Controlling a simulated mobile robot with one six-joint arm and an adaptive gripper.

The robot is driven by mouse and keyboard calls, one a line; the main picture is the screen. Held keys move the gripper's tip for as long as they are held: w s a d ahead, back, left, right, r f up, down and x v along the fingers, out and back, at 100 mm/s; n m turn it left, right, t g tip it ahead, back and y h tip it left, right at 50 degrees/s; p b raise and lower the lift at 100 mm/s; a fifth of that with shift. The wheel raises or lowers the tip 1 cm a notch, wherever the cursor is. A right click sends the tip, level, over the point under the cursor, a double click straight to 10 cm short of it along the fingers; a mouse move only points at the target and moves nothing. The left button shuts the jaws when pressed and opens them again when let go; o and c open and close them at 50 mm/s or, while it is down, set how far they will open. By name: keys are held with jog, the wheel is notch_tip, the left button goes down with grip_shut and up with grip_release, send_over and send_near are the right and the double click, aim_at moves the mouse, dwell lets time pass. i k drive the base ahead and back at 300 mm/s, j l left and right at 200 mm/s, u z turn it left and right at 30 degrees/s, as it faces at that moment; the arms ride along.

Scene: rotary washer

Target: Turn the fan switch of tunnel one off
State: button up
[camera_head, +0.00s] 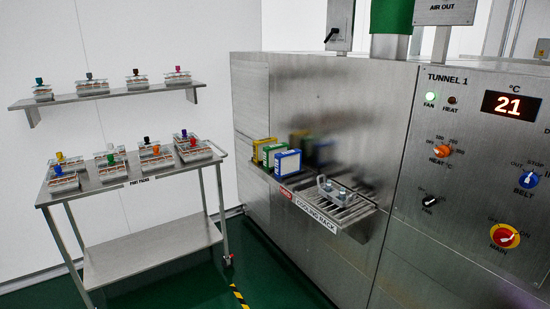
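The tunnel 1 control panel (468,130) fills the right side of the head view. The fan switch (430,201) is a small black rotary knob low on the left of the panel, with small markings around it that are hard to read. The green fan lamp (430,96) is lit. The heat lamp (452,100) beside it looks dark. My gripper does not show in this view.
An orange heat knob (442,151), a blue belt knob (528,180) and a red and yellow main switch (504,236) sit near the fan switch. A cooling rack (345,213) juts out left of the panel. A part-packs cart (140,181) stands further left.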

aim_at(428, 202)
jog(key=z, duration=1.3)
